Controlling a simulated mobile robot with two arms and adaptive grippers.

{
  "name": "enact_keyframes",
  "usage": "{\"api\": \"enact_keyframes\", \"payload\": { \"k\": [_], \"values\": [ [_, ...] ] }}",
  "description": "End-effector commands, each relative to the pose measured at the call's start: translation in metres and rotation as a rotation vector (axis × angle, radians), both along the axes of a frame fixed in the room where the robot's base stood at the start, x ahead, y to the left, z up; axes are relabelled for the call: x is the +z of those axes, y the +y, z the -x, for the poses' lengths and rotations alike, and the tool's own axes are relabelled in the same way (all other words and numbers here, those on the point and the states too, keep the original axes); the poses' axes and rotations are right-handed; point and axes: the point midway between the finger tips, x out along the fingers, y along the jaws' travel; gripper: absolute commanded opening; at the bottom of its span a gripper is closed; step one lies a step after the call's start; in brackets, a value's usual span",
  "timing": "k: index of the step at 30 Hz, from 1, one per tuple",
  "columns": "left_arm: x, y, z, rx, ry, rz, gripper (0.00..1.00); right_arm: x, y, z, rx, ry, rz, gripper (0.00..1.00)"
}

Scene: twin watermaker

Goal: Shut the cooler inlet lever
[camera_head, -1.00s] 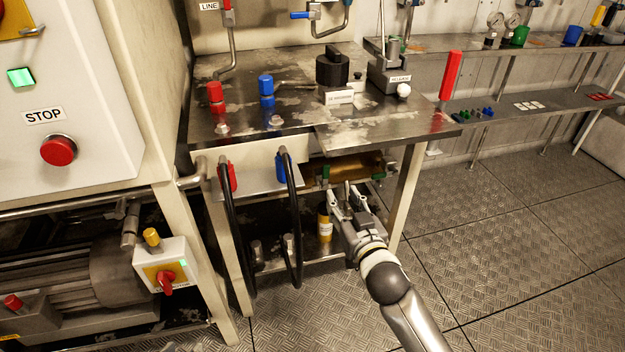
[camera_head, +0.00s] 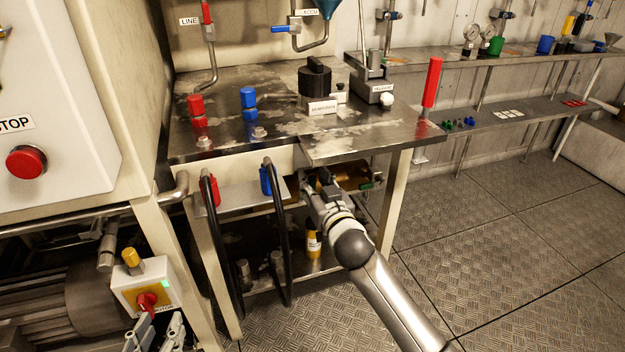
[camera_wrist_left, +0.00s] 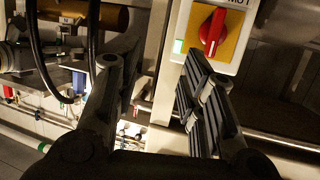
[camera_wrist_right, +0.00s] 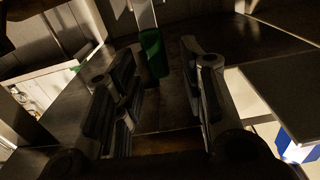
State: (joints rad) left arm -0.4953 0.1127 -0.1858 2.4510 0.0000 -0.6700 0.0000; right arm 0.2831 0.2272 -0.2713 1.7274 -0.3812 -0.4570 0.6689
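A green upright handle (camera_wrist_right: 152,52) shows in the right wrist view, ahead of and between my right fingers; no label on it is legible, so I cannot tell if it is the cooler inlet lever. My right gripper (camera_wrist_right: 160,75) is open and empty, with a gap visible between its fingers. In the head view my right gripper (camera_head: 320,188) is under the front of the metal table, by a brass-coloured cylinder (camera_head: 348,182). A small green part (camera_head: 367,186) sits at that cylinder's right end. My left gripper (camera_head: 158,336) is open and empty below the motor switch box (camera_head: 165,283).
The metal table (camera_head: 375,143) overhangs my right gripper. Two black hoses (camera_head: 278,245) hang to its left, below red (camera_head: 214,191) and blue (camera_head: 266,180) fittings. A yellow bottle (camera_head: 313,243) stands on the lower shelf. The floor on the right (camera_head: 500,240) is clear.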

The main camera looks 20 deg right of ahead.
Motion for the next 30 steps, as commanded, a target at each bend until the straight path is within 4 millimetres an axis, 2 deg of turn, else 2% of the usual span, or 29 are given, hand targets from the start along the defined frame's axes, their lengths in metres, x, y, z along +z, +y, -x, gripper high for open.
{"api": "enact_keyframes", "payload": {
  "k": [6,15,17,24,30],
  "values": [
    [0.012,-0.003,-0.005,-0.004,-0.068,0.017,0.38,0.001,0.0,-0.013,0.0,-0.001,0.001,0.38],
    [0.014,-0.004,-0.005,-0.005,-0.078,0.02,0.38,0.0,0.0,-0.014,0.0,0.0,0.001,0.38],
    [0.014,-0.003,-0.006,-0.005,-0.078,0.02,0.38,0.0,0.0,-0.014,0.0,0.0,0.001,0.32],
    [0.014,-0.003,-0.005,-0.004,-0.077,0.019,0.38,0.0,0.0,-0.014,0.0,0.0,0.0,0.01],
    [0.014,-0.003,-0.006,-0.004,-0.077,0.019,0.38,0.0,0.0,-0.014,0.0,0.0,0.0,0.0]
  ]
}}
